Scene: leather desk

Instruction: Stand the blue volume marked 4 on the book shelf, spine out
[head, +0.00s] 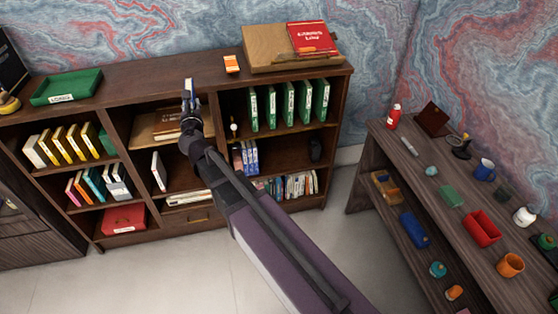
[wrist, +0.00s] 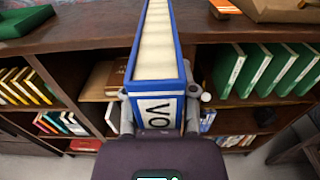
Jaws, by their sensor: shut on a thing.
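My gripper (head: 190,112) is shut on a blue volume (head: 188,87), in front of the bookcase's upper middle part. In the wrist view the blue volume (wrist: 158,48) is between the fingers (wrist: 157,115), its cream page edges facing up and its far end pointing toward the bookcase. A white label with "VO" shows on its near end; the number is hidden. The book shelf (head: 335,95) is dark wood with several compartments. Other blue-and-white volumes (head: 249,158) stand in its right part, below the green binders; my arm partly covers that area.
Green binders (head: 289,104) fill the upper right shelf. A green tray (head: 68,88), an orange box (head: 231,64) and a wooden case with a red book (head: 312,39) lie on top. A small white-topped object (head: 233,127) stands left of the binders. A cluttered desk (head: 370,125) is at the right.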

